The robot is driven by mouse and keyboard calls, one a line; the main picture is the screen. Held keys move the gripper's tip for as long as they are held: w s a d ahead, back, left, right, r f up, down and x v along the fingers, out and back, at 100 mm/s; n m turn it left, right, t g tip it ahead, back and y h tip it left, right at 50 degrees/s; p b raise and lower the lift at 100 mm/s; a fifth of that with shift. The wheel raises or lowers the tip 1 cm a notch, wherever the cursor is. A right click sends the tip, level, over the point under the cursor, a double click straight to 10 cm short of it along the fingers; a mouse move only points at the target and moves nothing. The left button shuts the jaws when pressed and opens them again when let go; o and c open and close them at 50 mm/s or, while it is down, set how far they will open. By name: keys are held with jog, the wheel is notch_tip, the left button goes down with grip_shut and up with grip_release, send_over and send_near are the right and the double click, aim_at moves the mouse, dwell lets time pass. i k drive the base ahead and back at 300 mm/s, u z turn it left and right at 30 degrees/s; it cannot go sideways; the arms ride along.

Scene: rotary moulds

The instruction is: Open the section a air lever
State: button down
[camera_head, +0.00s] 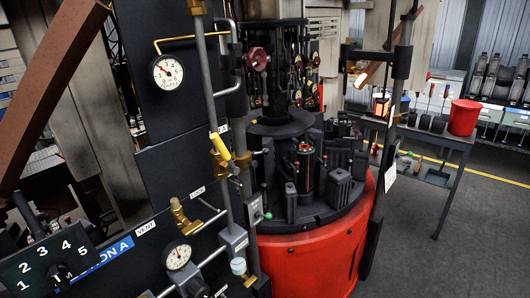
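A blue sign ending in "ON A" (103,258) is on the dark panel at the lower left. Above and right of it, a yellow lever handle (220,146) sits on a brass valve by a vertical grey pipe (208,85). The handle slants down to the right, close to the pipe. A small label (222,128) beside it is too small to read surely. A brass fitting (185,218) is lower on the panel, near a "VENT" label (146,228). My gripper is not in view, and nothing visible touches the yellow handle.
Pressure gauges (167,71) and (178,257) are on the panel. A numbered dial plate (55,262) is at lower left. A brown beam (50,90) crosses the upper left. The round red-based mould machine (310,262) stands behind the pipes. Grey floor (480,230) is clear at right.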

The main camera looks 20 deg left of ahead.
aim_at(214, 137)
jog(key=z, duration=0.15)
jog(key=k, duration=1.2)
jog(key=u, duration=0.45)
jog(key=i, duration=1.5)
